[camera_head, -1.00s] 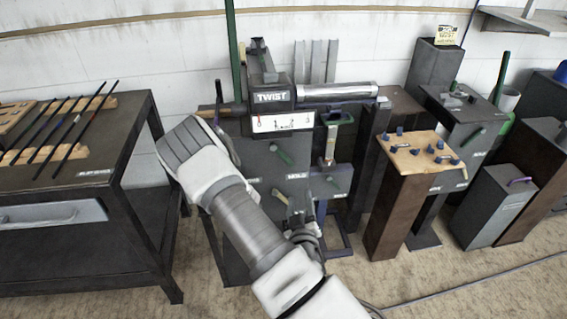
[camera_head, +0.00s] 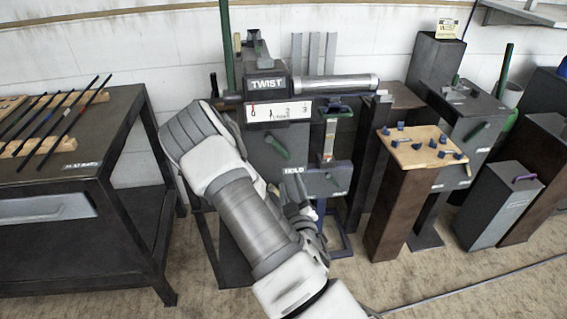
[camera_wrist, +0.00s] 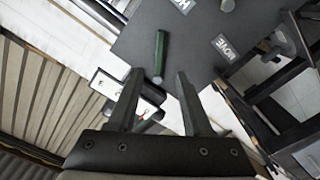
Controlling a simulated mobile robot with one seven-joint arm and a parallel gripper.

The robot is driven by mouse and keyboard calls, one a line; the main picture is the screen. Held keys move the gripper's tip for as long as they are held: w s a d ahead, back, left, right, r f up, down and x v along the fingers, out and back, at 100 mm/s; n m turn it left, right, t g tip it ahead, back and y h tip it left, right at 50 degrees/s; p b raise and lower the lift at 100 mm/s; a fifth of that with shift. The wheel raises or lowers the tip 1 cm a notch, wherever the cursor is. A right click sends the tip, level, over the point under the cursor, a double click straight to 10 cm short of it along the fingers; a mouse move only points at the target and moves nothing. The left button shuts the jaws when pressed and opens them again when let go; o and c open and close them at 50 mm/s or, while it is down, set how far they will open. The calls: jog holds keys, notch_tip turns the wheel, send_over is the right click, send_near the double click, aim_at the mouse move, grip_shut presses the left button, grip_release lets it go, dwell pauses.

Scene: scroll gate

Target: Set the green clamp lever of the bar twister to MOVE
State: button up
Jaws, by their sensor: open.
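The bar twister (camera_head: 267,87) is a dark machine marked TWIST, with a numbered white scale on its front. In the head view my gripper is partly hidden by my arm, low at the panel.
A wooden-topped pedestal (camera_head: 391,200) with blue pegs stands further right. A dark bench (camera_head: 122,143) with rods is at left. Floor shows in front.

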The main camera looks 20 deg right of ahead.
aim_at(283, 153)
jog(key=x, duration=1.3)
jog(key=shift+b, duration=0.35)
grip_shut()
jog(key=shift+f, duration=0.1)
dwell(0.6)
